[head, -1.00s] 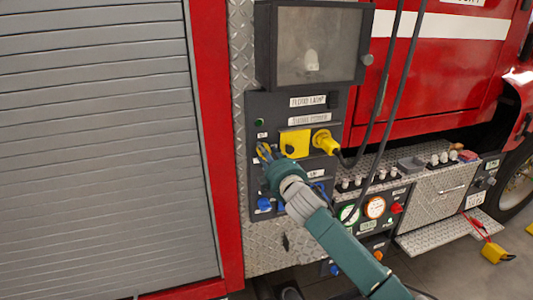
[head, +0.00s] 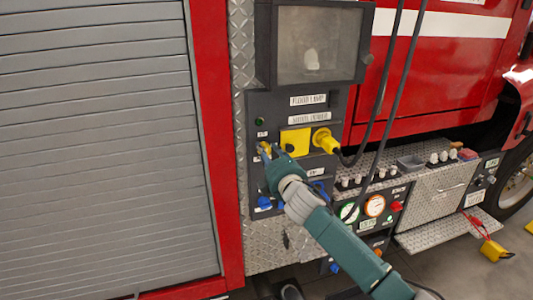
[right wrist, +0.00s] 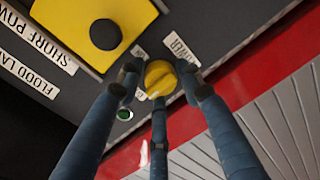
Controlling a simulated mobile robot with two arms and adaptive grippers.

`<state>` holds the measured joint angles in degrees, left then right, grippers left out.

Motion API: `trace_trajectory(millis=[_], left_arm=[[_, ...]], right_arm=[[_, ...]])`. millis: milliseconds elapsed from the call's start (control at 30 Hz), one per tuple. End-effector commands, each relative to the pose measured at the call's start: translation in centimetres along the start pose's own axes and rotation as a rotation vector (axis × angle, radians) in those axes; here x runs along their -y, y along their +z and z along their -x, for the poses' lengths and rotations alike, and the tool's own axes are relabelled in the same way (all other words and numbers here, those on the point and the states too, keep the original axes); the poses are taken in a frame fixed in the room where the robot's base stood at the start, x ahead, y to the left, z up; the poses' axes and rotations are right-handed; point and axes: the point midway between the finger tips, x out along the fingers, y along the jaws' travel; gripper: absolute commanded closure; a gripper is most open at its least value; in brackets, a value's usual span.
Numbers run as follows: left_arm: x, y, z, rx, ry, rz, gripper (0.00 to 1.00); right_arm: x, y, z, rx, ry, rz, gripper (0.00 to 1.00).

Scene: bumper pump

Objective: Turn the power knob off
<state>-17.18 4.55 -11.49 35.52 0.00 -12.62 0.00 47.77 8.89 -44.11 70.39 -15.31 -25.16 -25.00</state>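The power knob is a round yellow knob (right wrist: 161,78) beside a white label that appears to read "POWER" (right wrist: 181,48). In the head view the knob (head: 265,147) shows only in part behind my fingers, on the dark control panel (head: 259,105). My right gripper (head: 270,153) is at the knob. In the right wrist view its three fingers (right wrist: 160,88) stand around the knob, with the lower finger overlapping its edge. Narrow gaps seem to show at the side fingers, so it looks open around the knob. My left gripper is not in view.
A yellow socket cover (head: 295,141) and a yellow plug (head: 325,140) with a black cable sit just right of the knob. A grey framed screen (head: 318,45) juts out above. A grey shutter (head: 100,150) is at left.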

Motion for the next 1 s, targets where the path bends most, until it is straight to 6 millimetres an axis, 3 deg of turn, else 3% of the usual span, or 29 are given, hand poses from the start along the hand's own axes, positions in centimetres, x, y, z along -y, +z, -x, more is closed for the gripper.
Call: trace_trajectory(millis=[467, 1000], left_arm=[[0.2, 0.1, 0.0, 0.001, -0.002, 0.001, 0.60], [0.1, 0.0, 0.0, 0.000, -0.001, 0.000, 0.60]], right_arm=[[-0.1, 0.0, 0.8, -0.002, 0.002, 0.000, 0.50], [0.1, 0.3, 10.4, 0.001, -0.001, 0.000, 0.50]])
